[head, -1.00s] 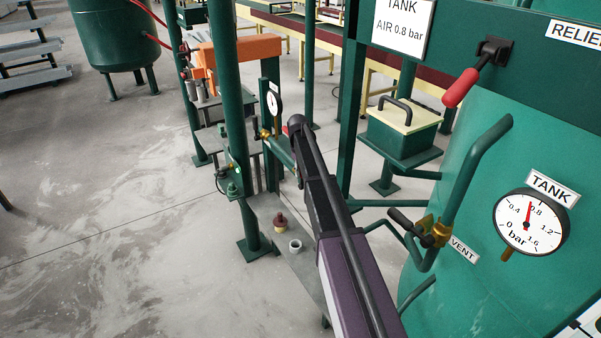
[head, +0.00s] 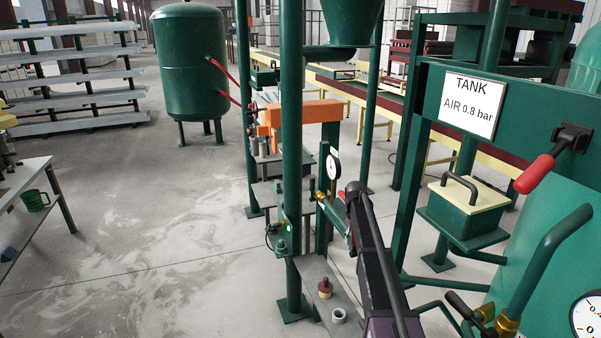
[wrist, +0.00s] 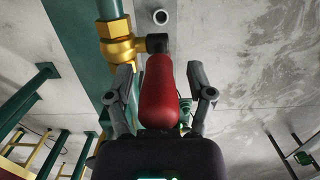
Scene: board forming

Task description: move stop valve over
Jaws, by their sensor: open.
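The stop valve is a brass fitting (wrist: 118,50) on a green pipe, with a red handle (wrist: 158,92), in the wrist view. The handle points back toward my wrist. My gripper (wrist: 160,72) is open, with one finger on each side of the red handle and gaps showing on both sides. In the head view a brass part of the valve (head: 320,196) shows beside a green post, below a round gauge (head: 333,166). My arm hides most of the gripper and handle there.
A green post (head: 291,150) stands close left of my arm. A lower plate holds a red-topped peg (head: 325,288) and a pale ring (head: 339,316). At right are another red lever (head: 535,174) and a lidded green box (head: 462,216).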

